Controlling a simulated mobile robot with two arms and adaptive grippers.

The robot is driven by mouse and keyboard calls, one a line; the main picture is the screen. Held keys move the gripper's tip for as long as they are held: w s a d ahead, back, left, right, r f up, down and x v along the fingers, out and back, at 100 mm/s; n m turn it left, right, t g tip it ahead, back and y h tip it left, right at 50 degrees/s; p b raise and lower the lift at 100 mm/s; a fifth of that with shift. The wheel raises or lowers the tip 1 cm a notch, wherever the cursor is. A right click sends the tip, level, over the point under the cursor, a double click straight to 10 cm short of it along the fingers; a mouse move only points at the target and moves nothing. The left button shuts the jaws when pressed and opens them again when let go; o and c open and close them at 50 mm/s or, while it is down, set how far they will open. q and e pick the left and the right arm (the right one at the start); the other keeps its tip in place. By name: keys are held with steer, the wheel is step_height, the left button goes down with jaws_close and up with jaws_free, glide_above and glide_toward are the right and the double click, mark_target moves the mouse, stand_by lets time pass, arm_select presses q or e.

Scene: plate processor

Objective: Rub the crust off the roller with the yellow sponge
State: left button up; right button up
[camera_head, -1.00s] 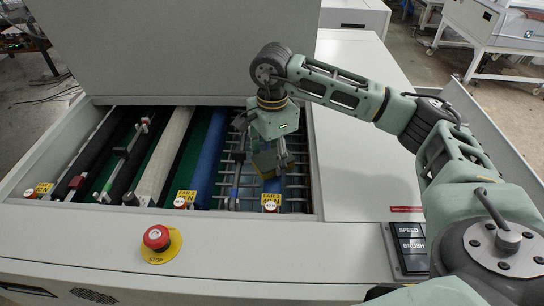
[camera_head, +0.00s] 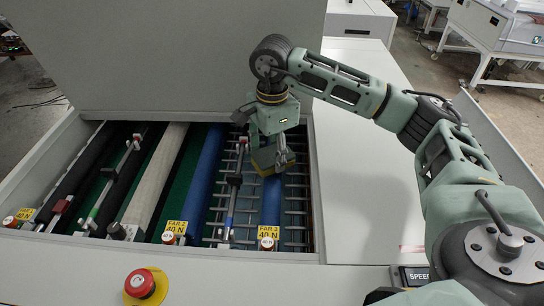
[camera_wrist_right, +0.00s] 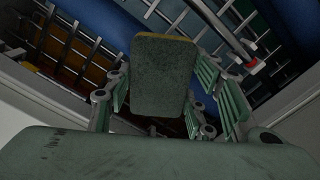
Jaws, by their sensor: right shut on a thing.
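My right gripper (camera_head: 274,145) reaches down into the open machine bay. It is shut on the yellow sponge (camera_head: 265,164), which shows a yellow edge and a dark grey-green face. In the right wrist view the sponge (camera_wrist_right: 163,75) sits between the fingers. It is over the rightmost blue roller (camera_head: 271,202), which also shows in the wrist view (camera_wrist_right: 110,25); I cannot tell whether they touch. The part of the roller behind the gripper is hidden. No crust can be made out on the visible part. My left gripper is not in view.
A second blue roller (camera_head: 205,175), a cream roller (camera_head: 155,175) and dark rollers lie to the left. Metal rods with clamps (camera_head: 234,180) run beside them. A red stop button (camera_head: 139,284) is on the front panel. The raised lid (camera_head: 180,60) stands behind.

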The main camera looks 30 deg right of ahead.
steer(key=r, duration=0.2)
steer(key=s+p, duration=0.1)
steer(key=shift+a+r, duration=0.25)
steer(key=shift+r, duration=0.15)
steer(key=shift+w+d+r+p, duration=0.15)
steer(key=shift+w+r+p, duration=0.1)
steer(key=shift+r+p, duration=0.55)
steer(key=shift+s+r+p, duration=0.1)
steer(key=shift+r+p, duration=0.2)
steer(key=shift+r, duration=0.55)
